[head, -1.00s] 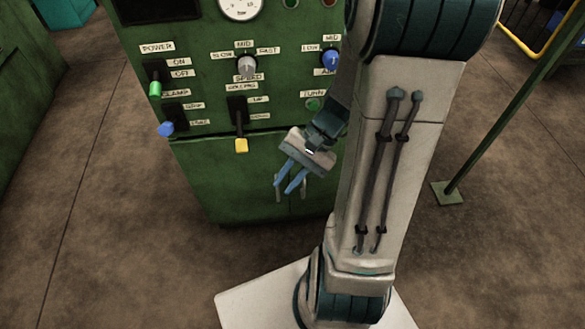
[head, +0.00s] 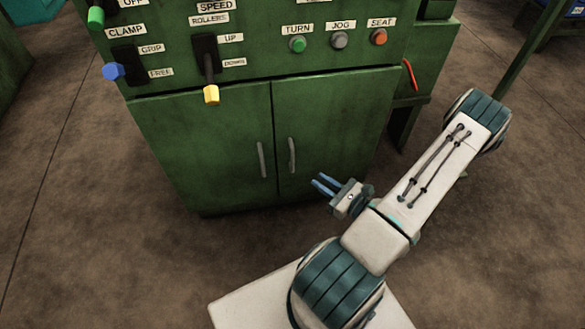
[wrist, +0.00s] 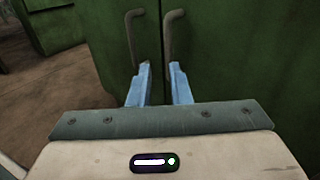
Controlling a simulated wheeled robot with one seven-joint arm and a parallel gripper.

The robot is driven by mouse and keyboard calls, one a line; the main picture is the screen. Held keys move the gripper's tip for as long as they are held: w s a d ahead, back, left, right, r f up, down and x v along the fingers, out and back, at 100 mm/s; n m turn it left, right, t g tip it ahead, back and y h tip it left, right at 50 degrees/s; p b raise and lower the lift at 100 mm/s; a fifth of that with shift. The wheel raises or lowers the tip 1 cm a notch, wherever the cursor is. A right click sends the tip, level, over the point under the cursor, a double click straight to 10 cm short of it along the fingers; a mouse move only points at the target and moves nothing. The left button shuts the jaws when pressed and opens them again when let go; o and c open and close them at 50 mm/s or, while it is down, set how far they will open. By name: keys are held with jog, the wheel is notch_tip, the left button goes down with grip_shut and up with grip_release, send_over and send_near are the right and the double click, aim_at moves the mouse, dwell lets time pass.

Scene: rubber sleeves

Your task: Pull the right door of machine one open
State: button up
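The green machine has a cabinet with two doors below its control panel. The right door (head: 335,122) looks shut, and its upright bar handle (head: 292,155) sits near the middle seam. The left door (head: 205,145) also looks shut, with its own handle (head: 262,160) beside the seam. My gripper (head: 322,184) is open, with two blue fingers apart and nothing between them. It is a little right of and below the right door's handle, not touching it. In the wrist view the right handle (wrist: 170,38) stands beyond the fingertips (wrist: 158,68), and the left handle (wrist: 130,40) is further left.
Above the doors are a yellow-tipped lever (head: 211,95), a blue-tipped lever (head: 113,71) and several buttons. A red curved handle (head: 410,75) is on the machine's right side. The brown floor before the cabinet is clear on the left.

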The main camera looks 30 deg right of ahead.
aim_at(293, 170)
jog(key=shift+m+t+h, duration=0.3)
jog(key=shift+m+h, duration=0.3)
jog(key=b+x, duration=0.1)
jog(key=x, duration=0.3)
jog(key=f+b+x, duration=0.1)
jog(key=x, duration=0.3)
jog(key=b+x, duration=0.2)
jog(key=x, duration=0.3)
jog(key=shift+w+d+f, duration=0.2)
jog(key=shift+d+f, duration=0.05)
jog(key=shift+f, duration=0.1)
grip_shut()
